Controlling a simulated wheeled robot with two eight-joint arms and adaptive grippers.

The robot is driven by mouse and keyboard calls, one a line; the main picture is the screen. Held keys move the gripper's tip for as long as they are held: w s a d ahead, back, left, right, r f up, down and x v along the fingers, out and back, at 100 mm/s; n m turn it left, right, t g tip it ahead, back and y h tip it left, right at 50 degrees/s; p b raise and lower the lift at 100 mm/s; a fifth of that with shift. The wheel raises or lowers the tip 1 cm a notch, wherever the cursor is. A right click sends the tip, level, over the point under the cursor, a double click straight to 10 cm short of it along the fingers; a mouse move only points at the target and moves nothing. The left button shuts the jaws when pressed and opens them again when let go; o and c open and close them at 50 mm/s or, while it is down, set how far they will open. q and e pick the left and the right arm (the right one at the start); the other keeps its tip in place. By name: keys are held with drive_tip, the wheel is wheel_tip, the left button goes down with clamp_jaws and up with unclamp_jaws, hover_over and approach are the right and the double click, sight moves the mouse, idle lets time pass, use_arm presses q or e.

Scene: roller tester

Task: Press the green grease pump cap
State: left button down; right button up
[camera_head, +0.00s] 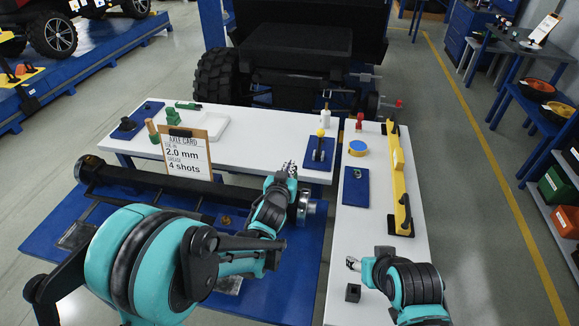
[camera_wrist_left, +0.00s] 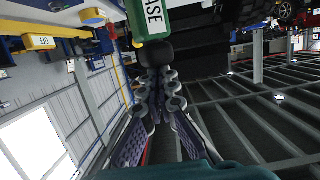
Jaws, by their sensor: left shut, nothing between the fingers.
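A green block with a white label ending in "ASE" (camera_wrist_left: 150,18) shows at the top of the left wrist view, cut off by the frame edge. A dark rounded part (camera_wrist_left: 155,52) lies between it and my left fingertips in that picture. I cannot tell whether they touch. A green stepped object (camera_head: 172,114) stands on the white table behind the card. My right gripper (camera_head: 352,263) is low at the right; its jaws are too small to judge.
An axle card (camera_head: 186,152) stands behind the black axle (camera_head: 130,176). The right table holds a yellow level-like bar (camera_head: 399,185), a blue tin (camera_head: 357,148) and a small dark cube (camera_head: 353,293). A blue mat with a tool (camera_head: 320,153) lies beyond my left gripper.

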use_arm(q)
wheel_tip(320, 180, up, 5)
drive_tip(key=p, duration=0.4)
drive_tip(key=f+p+v, duration=0.1)
drive_tip(key=v, duration=0.8)
drive_tip(key=shift+s, duration=0.5)
use_arm(e)
drive_tip(key=r, duration=0.5)
drive_tip(key=shift+s+d, duration=0.1)
drive_tip(key=shift+s, duration=0.25)
use_arm(q)
drive_tip(key=shift+a+r, duration=0.15)
